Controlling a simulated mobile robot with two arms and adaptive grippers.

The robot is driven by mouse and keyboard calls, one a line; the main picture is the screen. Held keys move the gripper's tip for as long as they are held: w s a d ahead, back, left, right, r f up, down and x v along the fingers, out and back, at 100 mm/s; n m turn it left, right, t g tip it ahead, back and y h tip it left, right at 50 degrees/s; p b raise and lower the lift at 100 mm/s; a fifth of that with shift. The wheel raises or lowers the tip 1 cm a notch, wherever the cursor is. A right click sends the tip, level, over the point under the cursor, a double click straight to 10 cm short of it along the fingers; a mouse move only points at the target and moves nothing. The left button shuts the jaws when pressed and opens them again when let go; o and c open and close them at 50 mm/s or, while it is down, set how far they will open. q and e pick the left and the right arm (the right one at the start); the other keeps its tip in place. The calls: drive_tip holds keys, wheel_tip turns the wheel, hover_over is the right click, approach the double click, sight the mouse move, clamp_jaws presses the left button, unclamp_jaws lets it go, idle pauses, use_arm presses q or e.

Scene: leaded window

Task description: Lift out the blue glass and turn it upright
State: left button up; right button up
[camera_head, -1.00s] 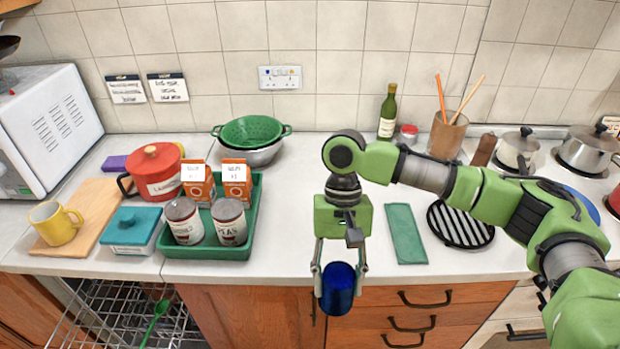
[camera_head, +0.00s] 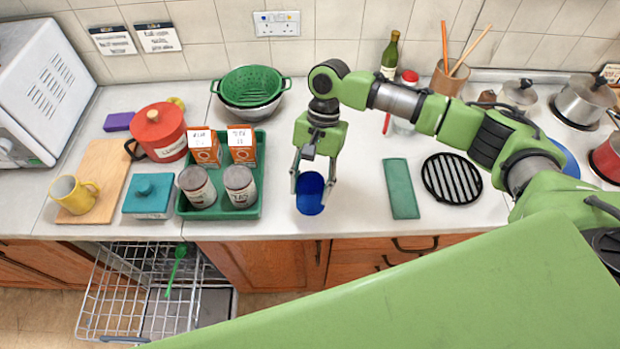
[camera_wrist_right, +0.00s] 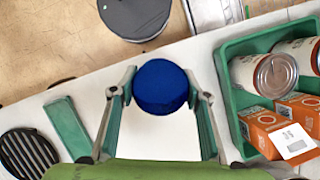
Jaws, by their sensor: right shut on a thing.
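The blue glass (camera_head: 310,193) is between the fingers of my right gripper (camera_head: 312,190), which is shut on it. They are near the counter's front edge, just right of the green tray. In the right wrist view the glass (camera_wrist_right: 160,87) shows as a smooth blue round between the two fingertips (camera_wrist_right: 160,92). I cannot tell surely whether its mouth or its base faces up. The dishwasher rack (camera_head: 105,292) is pulled out below the counter at the left, with a green spoon (camera_head: 176,270) in it. My left gripper is out of view.
A green tray (camera_head: 225,212) with cans and orange boxes stands left of the gripper. A colander (camera_head: 250,85) is behind it.

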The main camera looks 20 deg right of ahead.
drive_tip(key=shift+f, duration=0.4)
wheel_tip(320, 180, down, 4)
drive_tip(key=b, duration=0.3)
drive_tip(key=shift+w, duration=0.1)
drive_tip(key=shift+f+b, duration=0.2)
drive_tip(key=shift+b, duration=0.55)
drive_tip(key=shift+f, duration=0.4)
drive_tip(key=o, duration=1.4)
drive_tip(key=shift+c, duration=0.2)
